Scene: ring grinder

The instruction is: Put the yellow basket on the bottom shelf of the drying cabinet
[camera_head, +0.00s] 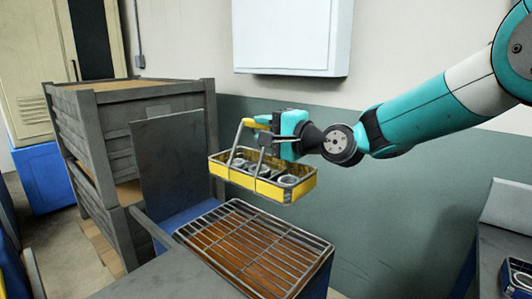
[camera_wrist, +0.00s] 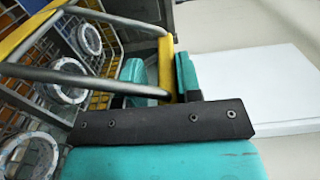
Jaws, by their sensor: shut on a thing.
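The yellow basket (camera_head: 268,187) hangs from my gripper (camera_head: 262,134) in the head view, above a wire rack. It holds several metal rings and has a raised handle, yellow on top with grey side bars. My gripper is shut on that handle. In the wrist view the gripper (camera_wrist: 162,75) closes around the yellow handle bar, with the basket (camera_wrist: 25,40) and its rings at the left. I cannot make out the drying cabinet or its bottom shelf for certain in either view.
Below the basket, a wire rack (camera_head: 255,248) covers a blue tank with a brown inside. Grey stacked crates (camera_head: 90,150) stand at the left, by a dark upright panel (camera_head: 170,160). A white wall box (camera_head: 292,35) hangs behind. Another bench (camera_head: 505,250) is at the right.

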